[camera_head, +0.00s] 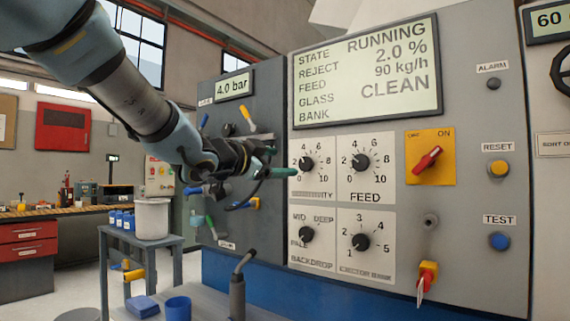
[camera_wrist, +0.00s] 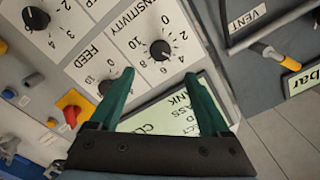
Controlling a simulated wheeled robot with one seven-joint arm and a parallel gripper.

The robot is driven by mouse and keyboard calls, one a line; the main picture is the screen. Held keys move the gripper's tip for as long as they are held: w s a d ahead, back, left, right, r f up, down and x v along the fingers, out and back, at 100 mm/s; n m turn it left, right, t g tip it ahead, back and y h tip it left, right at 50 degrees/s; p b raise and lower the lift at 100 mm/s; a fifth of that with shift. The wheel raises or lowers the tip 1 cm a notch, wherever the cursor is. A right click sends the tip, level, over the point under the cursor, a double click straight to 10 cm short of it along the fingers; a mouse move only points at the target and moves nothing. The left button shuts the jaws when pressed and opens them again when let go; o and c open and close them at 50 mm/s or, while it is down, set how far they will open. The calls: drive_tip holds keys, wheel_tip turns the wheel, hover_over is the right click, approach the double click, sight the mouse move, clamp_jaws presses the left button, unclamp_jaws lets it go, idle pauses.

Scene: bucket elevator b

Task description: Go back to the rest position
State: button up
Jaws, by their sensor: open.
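My gripper (camera_head: 284,161) is in front of the control panel (camera_head: 470,130), at the left edge of the sensitivity dial in the head view. Its green fingers are spread apart with nothing between them, as the wrist view also shows (camera_wrist: 160,74). My arm reaches in from the upper left. The sensitivity knob (camera_head: 306,164) is just beyond the fingers; I cannot tell the exact gap. In the wrist view the sensitivity knob (camera_wrist: 160,50) lies ahead of the fingertips, and the feed knob (camera_wrist: 106,87) is beside the left finger.
The display (camera_head: 368,75) reads RUNNING and CLEAN. A red switch (camera_head: 428,158) and a key with a tag (camera_head: 427,280) are on the panel. A grey side panel with valve handles stands behind my gripper. A stand with a white bucket (camera_head: 152,220) is lower left.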

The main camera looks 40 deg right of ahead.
idle(0.5)
drive_tip(key=w+a+f+n+t+y+p, duration=0.1)
drive_tip(key=w+a+f+n+y, duration=0.4)
drive_tip(key=a, duration=0.4)
drive_tip(key=w+a+f+n+t+y+p, duration=0.25)
drive_tip(key=w+a+f+n, duration=0.2)
drive_tip(key=a+f, duration=0.4)
drive_tip(key=w+a+f+n+t+y+p, duration=0.1)
drive_tip(key=w+a+f+n+y, duration=0.2)
drive_tip(key=w+a+f+y, duration=0.45)
drive_tip(key=s+a+f+n+g+y+p, duration=0.1)
drive_tip(key=s+a+f+n+g, duration=0.2)
drive_tip(key=s+a, duration=0.5)
drive_tip(key=s+a+f+n+g+y+p, duration=0.1)
drive_tip(key=s+a+f+n+g, duration=0.3)
drive_tip(key=a, duration=1.1)
drive_tip(key=s+f+n, duration=0.2)
drive_tip(key=s+f, duration=0.1)
drive_tip(key=s, duration=0.1)
drive_tip(key=shift+s+a+f+p, duration=0.25)
drive_tip(key=shift+a+f+p, duration=0.05)
drive_tip(key=shift+p, duration=0.05)
drive_tip(key=shift+n+g, duration=0.25)
idle(1.7)
